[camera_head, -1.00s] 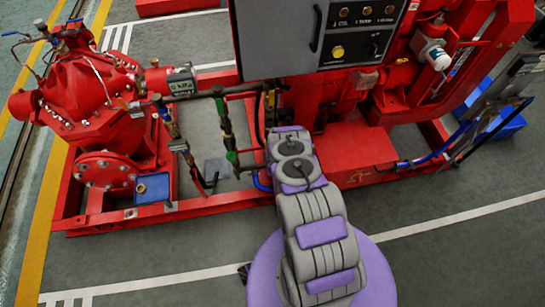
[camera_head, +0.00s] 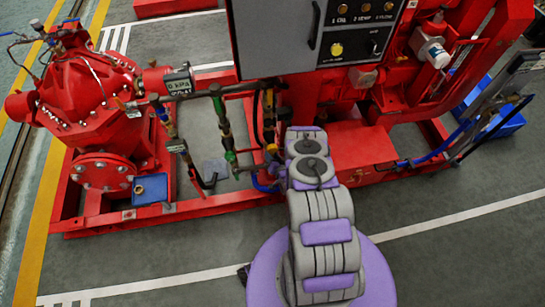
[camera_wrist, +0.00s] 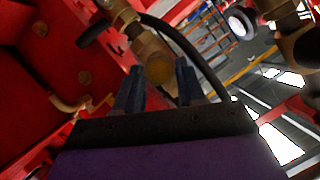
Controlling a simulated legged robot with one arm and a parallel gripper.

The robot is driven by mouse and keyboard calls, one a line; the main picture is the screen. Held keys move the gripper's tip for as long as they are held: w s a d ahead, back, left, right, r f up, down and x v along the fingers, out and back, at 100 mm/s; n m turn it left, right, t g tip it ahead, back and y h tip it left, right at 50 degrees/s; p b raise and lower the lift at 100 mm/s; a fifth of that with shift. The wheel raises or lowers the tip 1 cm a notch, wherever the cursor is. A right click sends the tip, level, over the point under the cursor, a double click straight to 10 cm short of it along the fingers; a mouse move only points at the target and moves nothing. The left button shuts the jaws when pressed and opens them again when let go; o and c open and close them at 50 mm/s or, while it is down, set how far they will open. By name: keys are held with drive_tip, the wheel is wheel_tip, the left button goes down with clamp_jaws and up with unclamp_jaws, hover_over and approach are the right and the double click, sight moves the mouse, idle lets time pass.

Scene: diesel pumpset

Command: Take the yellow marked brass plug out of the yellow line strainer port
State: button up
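In the wrist view, a brass fitting (camera_wrist: 124,14) runs down from the top to a round brass end with a dull yellow face (camera_wrist: 160,69), which appears to be the yellow marked plug in its port. My gripper (camera_wrist: 159,70) has its two dark blue fingers apart, one on each side of this yellow face. I cannot tell whether either finger touches it. In the head view, a small yellow-brass piece (camera_head: 272,148) shows just left of my arm's far end. My gripper itself is hidden there behind my arm.
A black hose (camera_wrist: 190,48) curves close behind the brass end. Red frame panels fill the left of the wrist view. In the head view, a green-marked brass line (camera_head: 224,125) stands left of my arm, and a grey control panel (camera_head: 275,35) rises behind it.

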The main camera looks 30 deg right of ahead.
clamp_jaws()
drive_tip(key=n+h, duration=0.1)
drive_tip(key=n+g+p, duration=0.1)
drive_tip(key=n+h, duration=0.1)
drive_tip(key=n, duration=0.1)
drive_tip(key=shift+w+a+r+h, duration=0.1)
drive_tip(key=shift+a+h, duration=0.15)
drive_tip(key=shift+h, duration=0.05)
drive_tip(key=o, duration=0.5)
unclamp_jaws()
